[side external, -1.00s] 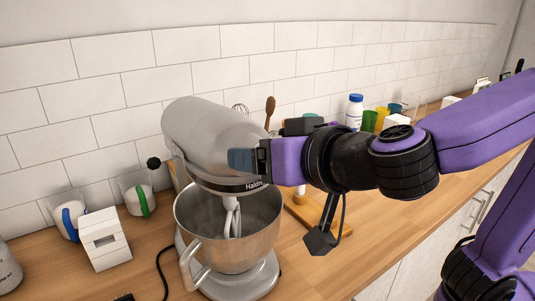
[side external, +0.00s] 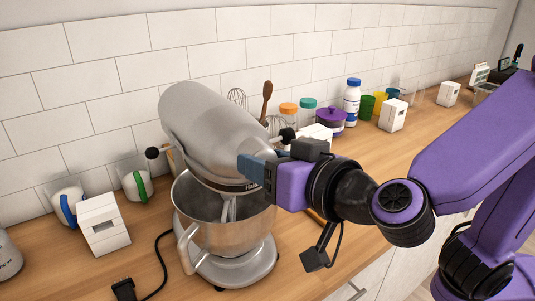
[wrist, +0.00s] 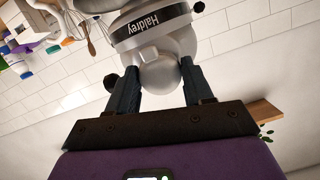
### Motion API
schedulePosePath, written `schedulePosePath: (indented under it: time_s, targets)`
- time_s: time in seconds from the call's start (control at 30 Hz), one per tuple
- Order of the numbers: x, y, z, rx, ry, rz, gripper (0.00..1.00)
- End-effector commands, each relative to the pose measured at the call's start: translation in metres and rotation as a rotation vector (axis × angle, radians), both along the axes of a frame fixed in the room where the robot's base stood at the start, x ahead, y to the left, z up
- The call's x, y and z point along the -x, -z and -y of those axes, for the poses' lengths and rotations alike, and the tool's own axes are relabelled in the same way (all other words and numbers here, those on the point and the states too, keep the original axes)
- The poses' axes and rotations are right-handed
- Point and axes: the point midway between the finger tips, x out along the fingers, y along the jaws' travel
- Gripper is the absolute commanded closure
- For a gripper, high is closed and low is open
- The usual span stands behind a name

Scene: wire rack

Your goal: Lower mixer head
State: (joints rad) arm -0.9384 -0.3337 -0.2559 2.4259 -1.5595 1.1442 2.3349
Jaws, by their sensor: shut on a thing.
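The grey stand mixer's head (side external: 212,132) is above the steel bowl (side external: 215,237) in the side view, covering much of its opening. The beater (side external: 228,208) hangs down into the bowl. My gripper (side external: 248,168) is at the right-hand end of the head. In the wrist view my gripper (wrist: 160,70) has its two blue-grey fingers on either side of the head's rounded end (wrist: 160,76), just by the dark "Haldrey" band (wrist: 152,27). It is shut on the head. The far finger is hidden in the side view.
A black cable (side external: 160,265) lies on the counter. Jars, a purple pot (side external: 330,121), a white bottle (side external: 352,102) and cups stand behind, along the tiled wall. The counter's front edge is at right.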

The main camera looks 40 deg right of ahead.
Motion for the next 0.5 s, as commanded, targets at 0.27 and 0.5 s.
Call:
schedulePosePath:
  time_s: [0.27,0.5]
  targets:
    - [0.0030,0.0095,0.0000,0.014,-0.006,-0.025,0.46]
    - [0.0025,0.0075,0.0000,0.012,-0.005,-0.019,0.24]
